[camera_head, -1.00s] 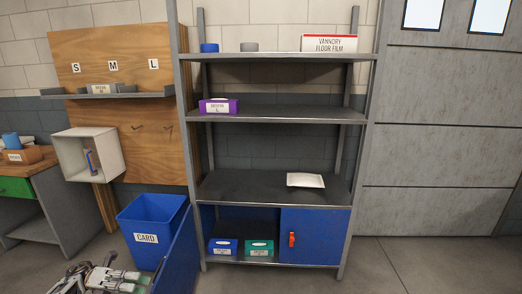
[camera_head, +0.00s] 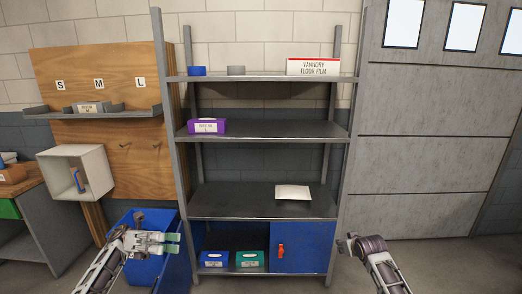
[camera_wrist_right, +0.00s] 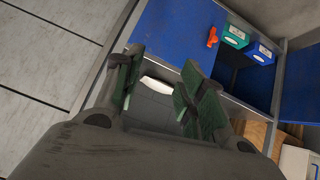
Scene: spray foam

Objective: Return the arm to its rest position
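My left gripper (camera_head: 172,243) shows in the head view in front of the blue bin and the open cabinet door. Its two green-padded fingers point right, a little apart, with nothing seen between them. My right gripper (camera_head: 345,243) is at the right of the shelf unit, in front of the floor by the grey door. In the right wrist view my right gripper (camera_wrist_right: 158,92) is open, with a clear gap between its green-padded fingers. A white flat item (camera_wrist_right: 157,84) shows beyond that gap, apart from the fingers.
The metal shelf unit (camera_head: 262,131) stands ahead, with a white item (camera_head: 293,192) and a purple box (camera_head: 207,126) on it. Its cabinet holds blue (camera_head: 214,259) and green (camera_head: 250,259) boxes. The blue right door (camera_head: 305,245) is shut. A blue bin (camera_head: 125,222) stands left.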

